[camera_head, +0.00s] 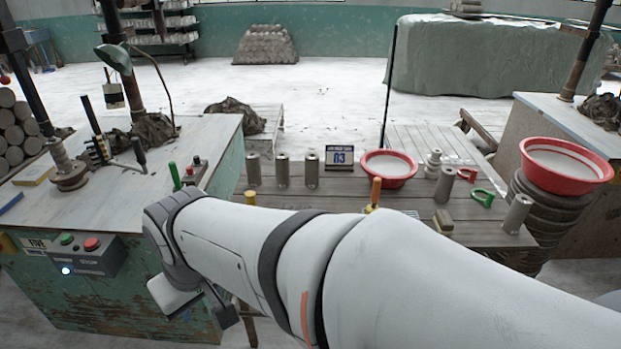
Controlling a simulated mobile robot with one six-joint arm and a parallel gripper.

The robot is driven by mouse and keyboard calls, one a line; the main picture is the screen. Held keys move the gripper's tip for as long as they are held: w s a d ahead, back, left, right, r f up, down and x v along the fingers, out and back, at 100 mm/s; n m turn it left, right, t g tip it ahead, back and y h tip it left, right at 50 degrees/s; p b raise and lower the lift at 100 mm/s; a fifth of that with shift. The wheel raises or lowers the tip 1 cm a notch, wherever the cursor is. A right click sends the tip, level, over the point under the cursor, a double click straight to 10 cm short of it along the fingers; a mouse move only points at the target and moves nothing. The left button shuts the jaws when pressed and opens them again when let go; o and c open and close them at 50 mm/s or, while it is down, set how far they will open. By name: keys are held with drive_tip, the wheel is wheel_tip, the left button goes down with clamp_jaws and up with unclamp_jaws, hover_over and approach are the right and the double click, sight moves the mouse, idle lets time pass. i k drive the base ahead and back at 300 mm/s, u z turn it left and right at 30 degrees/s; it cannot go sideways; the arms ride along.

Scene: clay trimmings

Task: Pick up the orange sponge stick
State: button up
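An upright orange stick (376,189), which looks like the orange sponge stick, shows above my arm near the middle of the wooden slatted table. A small yellow piece shows at its foot; my white arm hides anything lower. My arm reaches from the lower right across the front of this table to the left. My gripper (205,303) hangs at the arm's far end, in front of the green cabinet, well left of the orange stick and apart from it. Its fingers are mostly hidden, so its opening is unclear.
The slatted table (330,195) holds several grey metal cylinders, a date block (339,157), a red-rimmed basin (388,168), red and green-handled tools and a wooden block (443,220). A green cabinet (110,300) with buttons stands left. Another red basin (565,166) stands right.

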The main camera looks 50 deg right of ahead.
sight(378, 181)
drive_tip(key=z, duration=1.7)
drive_tip(key=i, duration=0.95)
